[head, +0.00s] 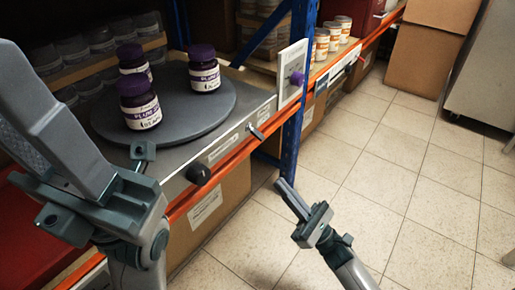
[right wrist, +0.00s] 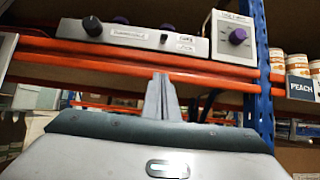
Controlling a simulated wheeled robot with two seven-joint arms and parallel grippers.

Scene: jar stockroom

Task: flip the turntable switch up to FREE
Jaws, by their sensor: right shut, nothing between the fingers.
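The turntable switch (head: 256,131) is a small lever on the grey front panel, between a black knob and a white dial plate. In the head view its lever slants outward and downward; in the right wrist view the switch (right wrist: 168,29) is small and dark. The labels beside it are too small to read. The round dark turntable (head: 190,116) stands behind the panel. My right gripper (head: 279,183) is shut and empty, below and in front of the panel, apart from the switch. Its fingertips (right wrist: 161,76) also show in the right wrist view. My left gripper (head: 52,108) is close at the left; its fingers' opening is unclear.
Several purple-lidded jars, one of them a front jar (head: 140,112), stand on the turntable. The black knob (head: 199,174) and the dial plate (head: 291,75) with a purple knob flank the switch. A blue post (head: 292,130) and an orange shelf beam (head: 222,165) are close.

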